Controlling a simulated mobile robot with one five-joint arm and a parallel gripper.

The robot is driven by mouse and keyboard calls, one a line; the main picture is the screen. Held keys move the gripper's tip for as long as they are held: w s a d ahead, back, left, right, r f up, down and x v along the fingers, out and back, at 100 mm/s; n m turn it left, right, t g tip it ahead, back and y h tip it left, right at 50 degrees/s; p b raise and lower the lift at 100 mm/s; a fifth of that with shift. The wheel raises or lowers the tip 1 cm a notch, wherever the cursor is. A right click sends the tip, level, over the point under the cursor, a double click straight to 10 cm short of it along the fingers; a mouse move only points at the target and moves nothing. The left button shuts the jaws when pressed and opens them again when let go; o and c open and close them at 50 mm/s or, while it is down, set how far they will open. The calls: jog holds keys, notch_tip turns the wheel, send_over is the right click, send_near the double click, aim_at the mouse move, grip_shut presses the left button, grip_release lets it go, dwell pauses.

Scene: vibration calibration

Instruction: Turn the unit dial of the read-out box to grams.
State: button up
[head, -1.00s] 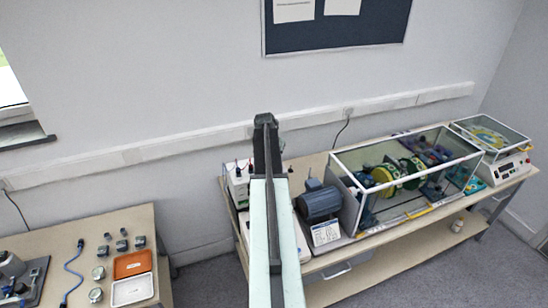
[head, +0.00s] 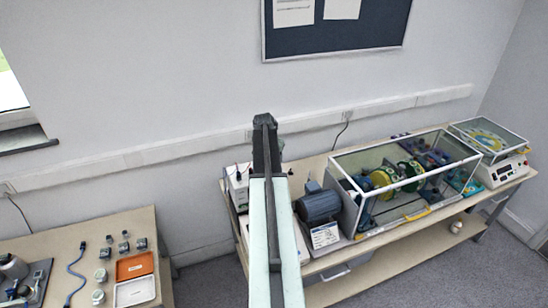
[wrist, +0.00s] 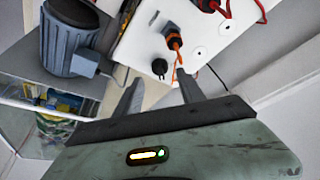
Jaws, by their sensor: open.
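A white box (head: 238,184) with plugs and leads stands at the left end of the right bench, partly hidden behind my arm. The wrist view shows a white panel (wrist: 135,48), apparently this box, with a small black knob (wrist: 159,66), an orange lead and red leads. I cannot tell whether this is the read-out box, and no unit markings are legible. My gripper (wrist: 158,90) is open and empty, its fingers apart near the knob. The gap between fingertips and knob is unclear.
A blue-grey motor (head: 318,204) stands right of the box, beside a long glazed case (head: 405,180). A white unit with a red display (head: 504,170) stands at the bench's far right. A separate left bench (head: 60,232) carries small parts and trays.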

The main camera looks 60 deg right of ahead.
jog(key=p+v, duration=0.3)
jog(key=v, duration=0.2)
